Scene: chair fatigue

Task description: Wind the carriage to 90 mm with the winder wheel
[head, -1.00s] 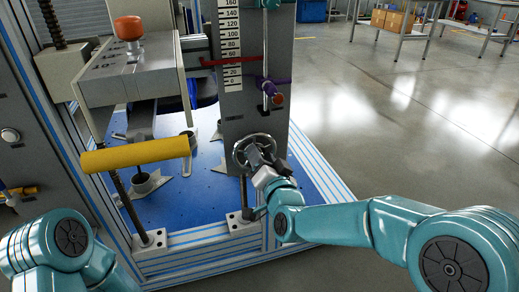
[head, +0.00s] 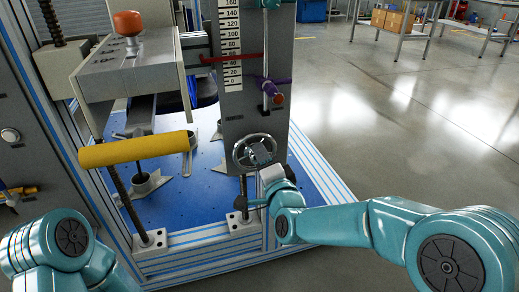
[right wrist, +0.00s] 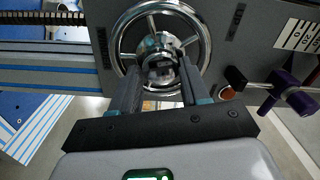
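The winder wheel (head: 254,150) is a chrome handwheel low on the dark upright plate. It also shows in the right wrist view (right wrist: 197,22), with its spokes and shiny hub. My right gripper (right wrist: 158,85) is open, its two fingers spread apart in front of the hub, one on each side; contact cannot be told. In the head view my right gripper (head: 263,162) is at the wheel's lower right. A white scale (head: 231,45) stands above, and a red pointer (head: 225,58) crosses it between about 40 and 60. My left gripper is out of the picture.
A purple-ended handle (head: 276,97) sits on the plate above the wheel, also in the right wrist view (right wrist: 300,100). A yellow roller (head: 133,149) and a grey box with an orange knob (head: 128,23) are left. Open floor lies right.

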